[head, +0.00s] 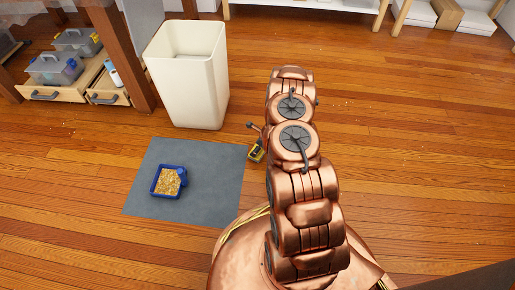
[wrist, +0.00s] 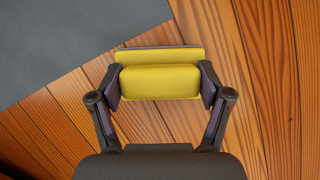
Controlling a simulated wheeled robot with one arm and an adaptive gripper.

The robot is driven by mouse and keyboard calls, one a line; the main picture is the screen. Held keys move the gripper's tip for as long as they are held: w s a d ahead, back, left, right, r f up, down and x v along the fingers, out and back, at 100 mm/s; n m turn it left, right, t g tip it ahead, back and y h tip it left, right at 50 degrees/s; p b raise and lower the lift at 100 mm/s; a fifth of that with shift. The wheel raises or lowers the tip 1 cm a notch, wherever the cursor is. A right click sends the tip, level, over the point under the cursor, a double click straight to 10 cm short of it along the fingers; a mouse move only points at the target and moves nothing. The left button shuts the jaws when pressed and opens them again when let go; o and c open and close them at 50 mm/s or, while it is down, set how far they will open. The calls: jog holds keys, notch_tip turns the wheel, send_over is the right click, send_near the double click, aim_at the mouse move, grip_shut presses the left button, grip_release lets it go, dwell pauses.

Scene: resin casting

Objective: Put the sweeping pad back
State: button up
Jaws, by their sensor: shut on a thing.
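The yellow sweeping pad (wrist: 160,82) is between the two fingers of my gripper (wrist: 160,86) in the wrist view, and the fingers are shut on its ends. My gripper (head: 254,143) is mostly hidden there behind my arm. I cannot tell how far the pad is above the floor.
A blue dustpan (head: 157,187) filled with golden bits lies on the mat. A tall cream bin (head: 188,80) stands behind the mat. A wooden bench with drawers (head: 45,95) is at the left. Small crumbs (head: 347,103) lie on the open wooden floor at the right.

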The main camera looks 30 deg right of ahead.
jog(key=shift+f, duration=0.15)
jog(key=o, duration=1.2)
